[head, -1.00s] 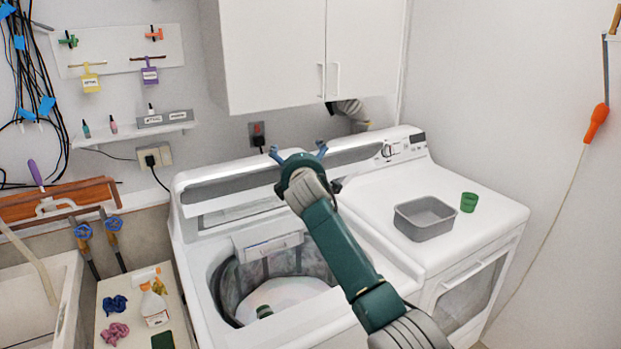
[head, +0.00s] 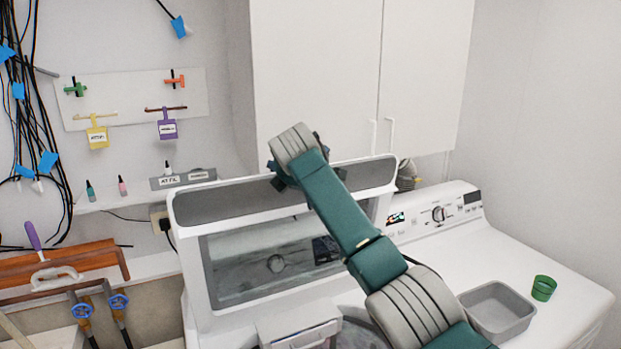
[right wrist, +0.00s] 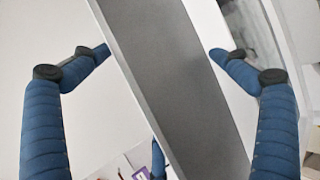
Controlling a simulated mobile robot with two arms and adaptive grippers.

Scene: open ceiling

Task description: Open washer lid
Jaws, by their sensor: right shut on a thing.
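The washer lid (head: 290,265) stands raised at the back of the white washer, with its windowed face toward me. In the right wrist view, the two blue fingers of my right gripper (right wrist: 160,54) lie on either side of the lid's grey edge (right wrist: 175,85). The gripper is shut on the lid; the finger contact itself is hard to see. The washer's opening (head: 355,335) shows only in part at the bottom, below the lid. My left gripper is out of view.
A white cabinet (head: 315,75) hangs behind and above the lid. To the right, a dryer (head: 430,260) carries a grey tub (head: 497,310) and a green cup (head: 543,288). A shelf with small bottles (head: 122,187) is on the left wall. Blue-handled valves (head: 118,302) stand lower left.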

